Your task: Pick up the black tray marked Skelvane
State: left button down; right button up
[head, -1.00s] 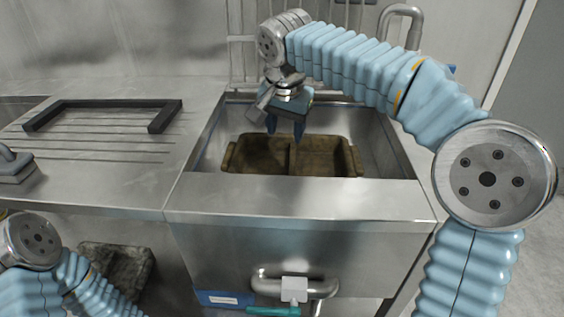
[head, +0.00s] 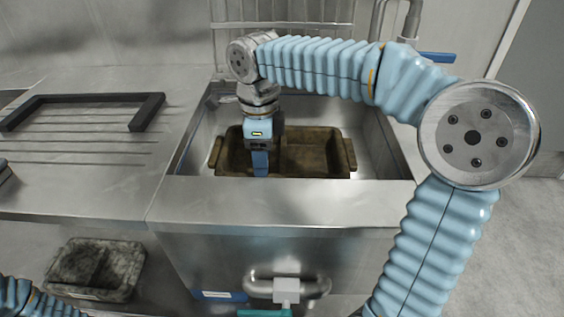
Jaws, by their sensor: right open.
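My right gripper (head: 260,162) points down into the sink basin. It is open and seen edge-on, with one blue finger in front of the other. A dirty brown two-compartment tray (head: 316,153) with end handles sits in the basin. The gripper is over its left compartment and hides part of it; I cannot tell whether they touch. I can read no Skelvane mark on either tray. My left gripper is out of view; only a bit of its arm shows.
The steel sink's front rim (head: 290,200) stands between me and the brown tray. A grooved drainboard (head: 80,140) with a black bracket-shaped frame (head: 90,97) is at left. A pipe (head: 287,284) with a teal handle is on the sink front. Grey floor is clear at right.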

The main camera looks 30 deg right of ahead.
aim_at(283, 159)
jog(key=f, duration=0.3)
jog(key=s+f, duration=0.1)
jog(key=f, duration=0.1)
jog(key=shift+d+f, duration=0.35)
grip_shut()
